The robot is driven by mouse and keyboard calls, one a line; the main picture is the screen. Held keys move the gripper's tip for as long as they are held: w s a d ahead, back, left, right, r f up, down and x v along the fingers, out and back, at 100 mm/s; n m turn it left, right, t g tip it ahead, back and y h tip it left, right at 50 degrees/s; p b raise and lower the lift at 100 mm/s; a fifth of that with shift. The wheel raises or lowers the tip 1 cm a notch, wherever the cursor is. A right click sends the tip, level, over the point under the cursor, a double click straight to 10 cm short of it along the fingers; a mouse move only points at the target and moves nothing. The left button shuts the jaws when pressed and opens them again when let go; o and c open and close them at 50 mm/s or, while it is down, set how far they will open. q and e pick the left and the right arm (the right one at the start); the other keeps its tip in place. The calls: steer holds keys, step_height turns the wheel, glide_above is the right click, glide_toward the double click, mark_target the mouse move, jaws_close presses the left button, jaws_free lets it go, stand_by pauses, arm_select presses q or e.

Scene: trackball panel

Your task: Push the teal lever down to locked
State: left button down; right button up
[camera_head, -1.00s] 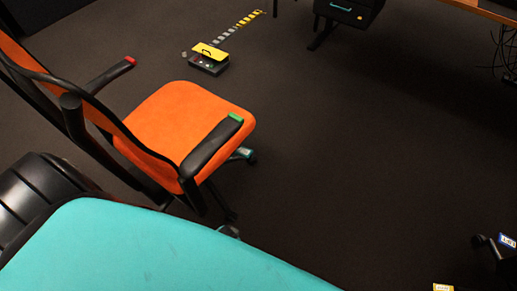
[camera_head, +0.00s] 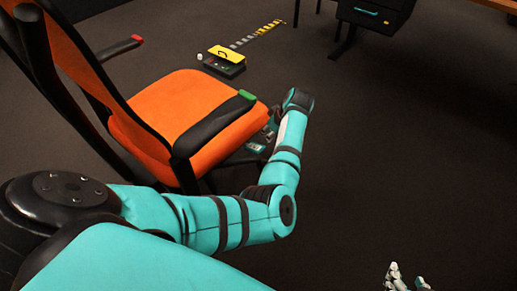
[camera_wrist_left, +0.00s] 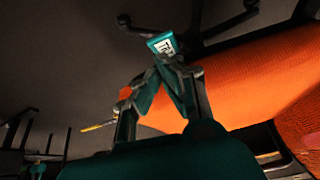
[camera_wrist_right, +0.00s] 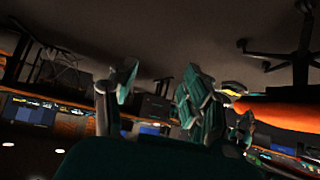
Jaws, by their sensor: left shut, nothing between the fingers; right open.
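The teal lever (camera_wrist_left: 161,43), a small tab with a white label, shows just past my left fingertips in the left wrist view. It belongs to the orange chair (camera_head: 180,112) and sits low under its seat; in the head view that spot is cluttered and partly hidden. My left gripper (camera_wrist_left: 170,68) is shut and empty, its tips close to the tab; I cannot tell whether they touch. My right gripper (camera_wrist_right: 160,75) is open and empty, away from the chair. It also shows at the bottom right of the head view (camera_head: 403,277).
The chair's armrests have a green tip (camera_head: 247,95) and a red tip (camera_head: 137,38). A yellow and black box (camera_head: 226,57) lies on the floor behind the chair. A dark drawer unit (camera_head: 375,15) stands at the back. The floor to the right is clear.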

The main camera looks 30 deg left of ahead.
arm_select(q)
steer(key=shift+a+r+n+g+b, duration=0.15)
steer(key=shift+r+n+g+b, duration=0.2)
steer(key=shift+r+n, duration=0.6)
arm_select(e)
steer(key=shift+s+r+t, duration=0.15)
steer(key=shift+r, duration=0.55)
steer(key=shift+s+r+t, duration=0.1)
steer(key=shift+r+t, duration=0.05)
steer(key=shift+r, duration=0.55)
